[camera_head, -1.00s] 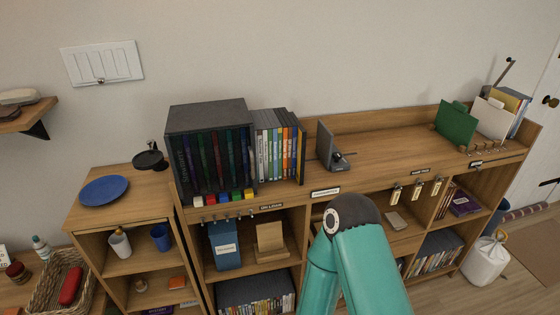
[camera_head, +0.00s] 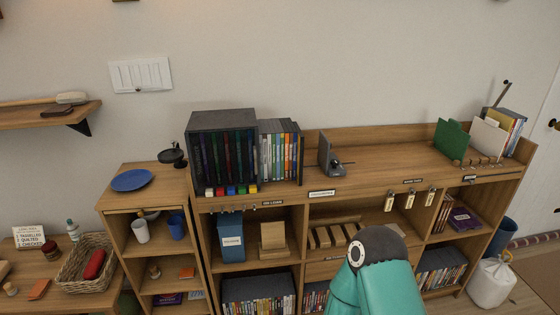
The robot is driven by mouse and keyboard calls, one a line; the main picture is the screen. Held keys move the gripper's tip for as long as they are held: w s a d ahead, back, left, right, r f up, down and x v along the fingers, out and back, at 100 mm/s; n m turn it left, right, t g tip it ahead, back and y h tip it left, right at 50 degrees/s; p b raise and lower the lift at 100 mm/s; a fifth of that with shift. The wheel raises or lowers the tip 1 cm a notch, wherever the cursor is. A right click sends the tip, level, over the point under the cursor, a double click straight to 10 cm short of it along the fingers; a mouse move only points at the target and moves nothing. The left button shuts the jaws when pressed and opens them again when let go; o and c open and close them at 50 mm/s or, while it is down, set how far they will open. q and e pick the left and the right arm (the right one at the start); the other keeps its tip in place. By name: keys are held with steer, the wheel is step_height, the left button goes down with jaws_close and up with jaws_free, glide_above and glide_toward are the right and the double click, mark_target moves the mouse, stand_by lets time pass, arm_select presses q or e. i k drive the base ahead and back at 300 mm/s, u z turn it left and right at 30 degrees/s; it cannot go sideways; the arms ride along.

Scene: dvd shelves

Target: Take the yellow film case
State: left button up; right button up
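Upright film cases (camera_head: 279,155) stand in a row on the shelf top, right of a dark rack. One narrow spine near the row's right end looks yellow-orange (camera_head: 291,157); it is too small to tell whether it is the yellow film case. A small yellow block (camera_head: 252,188) sits at the front foot of the rack. Neither of my grippers is in view. Only a teal link of one of my arms shows at the bottom, right of centre, well below and right of the cases.
The dark rack (camera_head: 222,118) holds dark-spined cases. A grey bookend-like stand (camera_head: 325,154) stands right of the row, with bare shelf top (camera_head: 385,162) beyond it. A blue plate (camera_head: 131,180) lies on the lower cabinet. A green folder (camera_head: 449,139) stands far right.

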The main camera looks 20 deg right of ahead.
mark_target(300, 136)
steer(key=z, duration=0.15)
steer(key=i, duration=0.9)
steer(key=u, duration=0.2)
steer(key=k, duration=0.8)
steer(key=z, duration=0.25)
steer(key=i, duration=0.8)
steer(key=u, duration=0.1)
